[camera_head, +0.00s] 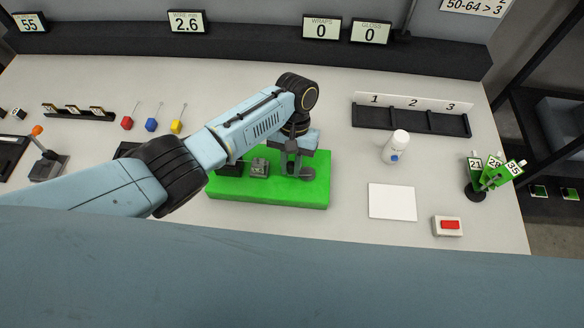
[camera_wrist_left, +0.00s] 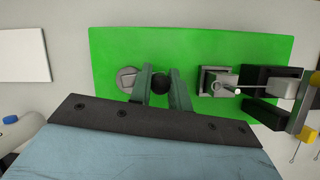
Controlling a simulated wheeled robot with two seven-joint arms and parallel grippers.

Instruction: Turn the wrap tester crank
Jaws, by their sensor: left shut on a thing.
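The wrap tester stands on a bright green base (camera_head: 228,191), left of the middle of the table in the head view. Its green base (camera_wrist_left: 240,48) fills much of the left wrist view. My left gripper (camera_head: 295,168) reaches down over the right part of the base. In the left wrist view my left gripper (camera_wrist_left: 160,84) is shut around the crank's black knob (camera_wrist_left: 160,86). A round grey hub (camera_wrist_left: 127,78) sits beside the fingers. A grey block (camera_wrist_left: 216,82) with a thin rod stands farther right. The gripper hides most of the crank arm. My right gripper is out of view.
Displays at the back include wraps (camera_head: 321,28) and gloss (camera_head: 370,31), both reading 0. A white bottle (camera_head: 396,147), white pad (camera_head: 392,202), red button (camera_head: 450,225) and numbered rack (camera_head: 411,118) lie right. Red, blue and yellow pieces (camera_head: 151,124) stand left.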

